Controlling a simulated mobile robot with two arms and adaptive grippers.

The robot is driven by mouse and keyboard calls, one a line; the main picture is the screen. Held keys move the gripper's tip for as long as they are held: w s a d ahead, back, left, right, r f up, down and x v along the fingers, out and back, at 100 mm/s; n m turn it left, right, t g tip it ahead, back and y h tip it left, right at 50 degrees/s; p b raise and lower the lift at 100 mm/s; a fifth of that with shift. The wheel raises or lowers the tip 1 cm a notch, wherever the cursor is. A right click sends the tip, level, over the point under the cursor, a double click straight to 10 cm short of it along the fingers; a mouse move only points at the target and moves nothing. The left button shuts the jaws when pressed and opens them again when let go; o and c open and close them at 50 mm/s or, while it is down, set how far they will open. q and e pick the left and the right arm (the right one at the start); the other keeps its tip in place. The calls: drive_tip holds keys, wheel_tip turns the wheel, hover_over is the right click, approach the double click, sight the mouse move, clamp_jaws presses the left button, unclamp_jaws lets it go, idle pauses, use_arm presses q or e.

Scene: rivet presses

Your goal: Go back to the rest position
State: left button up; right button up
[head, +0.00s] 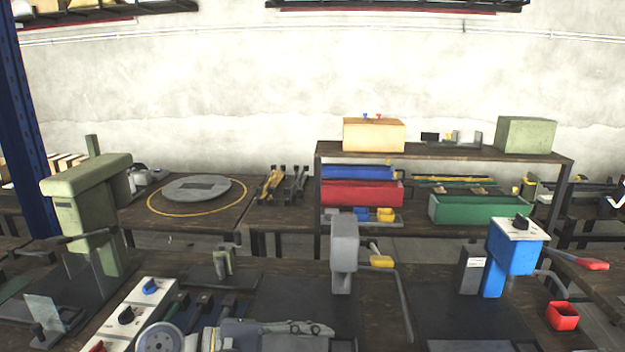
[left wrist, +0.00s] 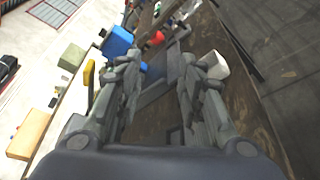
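My left gripper (left wrist: 160,68) is open in the left wrist view, with a clear gap between its two jointed fingers. Nothing is held in the gap, and the dark bench lies below. A white piece (left wrist: 215,64) shows at the right finger's tip; I cannot tell whether it touches. In the head view, the left gripper (head: 300,332) is low at the bottom edge, pointing right, partly cut off. I cannot make out my right gripper in either view.
A green press (head: 90,195) stands left, a grey press (head: 344,250) in the middle and a blue press (head: 512,250) right. A red bin (head: 562,316) sits far right. Behind, a shelf (head: 450,153) holds boxes above red and green trays.

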use_arm(q)
wheel_tip(320, 180, up, 6)
drive_tip(key=n+t+h, duration=0.3)
drive_tip(key=n+t, duration=0.2)
drive_tip(key=n, duration=0.3)
drive_tip(key=w+a+n+t+y, duration=0.2)
drive_tip(key=a+n+t+y, duration=0.35)
drive_tip(key=n, duration=0.65)
drive_tip(key=w+a+n+t+y, duration=0.35)
drive_tip(key=n+t, duration=0.25)
drive_tip(key=n, duration=0.6)
drive_tip(key=s+a+f+n+g+y, duration=0.45)
drive_tip(key=a+f+n+y, duration=0.6)
drive_tip(key=f+n, duration=0.55)
drive_tip(key=s+f+n+g+h, duration=0.1)
drive_tip(key=s+f+n+g, duration=0.55)
drive_tip(key=s, duration=0.55)
drive_tip(key=s+f+n+g, duration=0.55)
drive_tip(key=s+f, duration=0.25)
drive_tip(key=s, duration=0.5)
wheel_tip(320, 180, down, 26)
drive_tip(key=a, duration=0.1)
drive_tip(key=s+a+f+g, duration=0.2)
drive_tip(key=s+a+f, duration=0.1)
drive_tip(key=s+f, duration=1.3)
drive_tip(key=shift+s+f, duration=0.35)
drive_tip(key=shift+s, duration=0.5)
